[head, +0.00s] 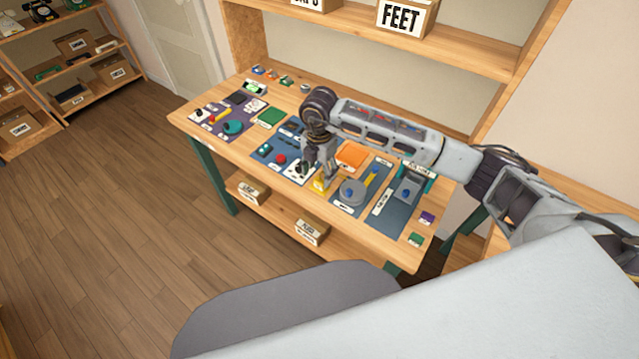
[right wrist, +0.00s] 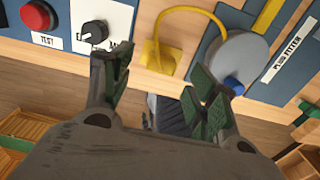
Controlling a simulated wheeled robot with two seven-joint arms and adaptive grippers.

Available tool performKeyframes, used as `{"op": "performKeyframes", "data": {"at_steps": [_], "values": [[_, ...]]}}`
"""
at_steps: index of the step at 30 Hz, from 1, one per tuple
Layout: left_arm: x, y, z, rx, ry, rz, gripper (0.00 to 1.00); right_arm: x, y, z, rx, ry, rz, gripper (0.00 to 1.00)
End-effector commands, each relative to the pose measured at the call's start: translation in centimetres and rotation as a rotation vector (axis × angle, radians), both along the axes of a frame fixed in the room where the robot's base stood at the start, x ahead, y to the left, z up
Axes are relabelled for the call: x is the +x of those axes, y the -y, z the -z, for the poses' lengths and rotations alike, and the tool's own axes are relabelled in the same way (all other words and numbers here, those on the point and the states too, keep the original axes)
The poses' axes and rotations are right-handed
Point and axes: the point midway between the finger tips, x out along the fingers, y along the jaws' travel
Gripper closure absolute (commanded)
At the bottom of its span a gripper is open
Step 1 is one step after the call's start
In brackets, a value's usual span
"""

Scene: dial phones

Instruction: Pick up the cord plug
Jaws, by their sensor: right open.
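A yellow piece with a looping yellow cord, which looks like the cord plug (right wrist: 160,57), lies near the front edge of the workbench in the right wrist view. Its cord (right wrist: 190,12) arches over toward a grey round part with a blue knob (right wrist: 236,62). In the head view the yellow piece (head: 322,186) is partly hidden by my right gripper (head: 327,174). My right gripper (right wrist: 157,72) is open, its fingers spread to either side of the yellow piece, with nothing held. I cannot tell whether they touch it. My left gripper is not in view.
The workbench (head: 190,122) carries several mats with small parts. A red button (right wrist: 36,15) and a black knob (right wrist: 95,31) sit left of the yellow piece. A "PLUG FITTER" label (right wrist: 288,60) is at right. Boxes stand on the lower shelf (head: 275,215).

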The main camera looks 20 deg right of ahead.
Motion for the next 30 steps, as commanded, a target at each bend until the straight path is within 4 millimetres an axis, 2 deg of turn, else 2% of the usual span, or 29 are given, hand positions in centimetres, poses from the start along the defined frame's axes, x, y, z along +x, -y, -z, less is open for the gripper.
{"op": "performKeyframes", "data": {"at_steps": [12,28,30], "values": [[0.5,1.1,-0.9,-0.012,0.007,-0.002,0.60,-0.2,0.0,4.1,0.001,-0.001,0.000,0.41],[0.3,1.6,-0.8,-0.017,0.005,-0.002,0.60,-0.2,0.1,4.4,0.001,0.001,0.000,0.41],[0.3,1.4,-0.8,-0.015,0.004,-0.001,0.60,-0.2,0.1,4.4,0.001,0.001,0.000,0.50]]}}
